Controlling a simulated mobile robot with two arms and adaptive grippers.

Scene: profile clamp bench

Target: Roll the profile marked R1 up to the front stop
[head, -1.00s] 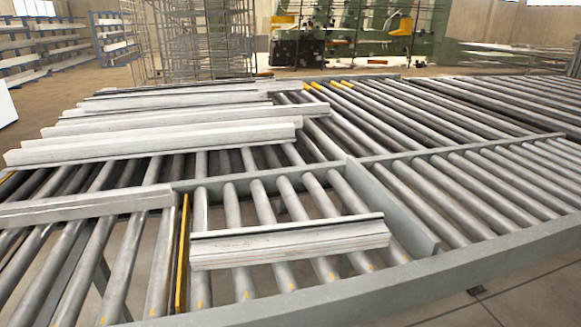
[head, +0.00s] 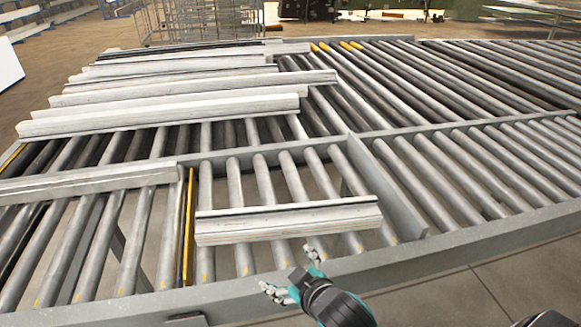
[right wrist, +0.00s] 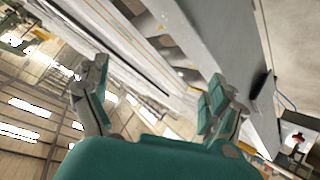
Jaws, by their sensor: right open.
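A pale grey profile (head: 288,222) lies across the rollers of the near, short section, between a yellow strip and an upright grey plate. I cannot read a mark on it. My right gripper (head: 294,272) is open and empty at the front rail, just in front of the profile and apart from it. In the right wrist view, its two spread fingers (right wrist: 158,72) show with a long pale profile with thin orange lines (right wrist: 110,32) beyond them. Which raised edge is the front stop, I cannot tell for sure. My left gripper is out of view.
Several more profiles (head: 180,105) lie at the back left, and another (head: 90,183) lies left of the yellow strip (head: 188,228). The upright plate (head: 388,188) stands to the right. The grey front rail (head: 470,243) runs along the near edge. Rollers at the right are bare.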

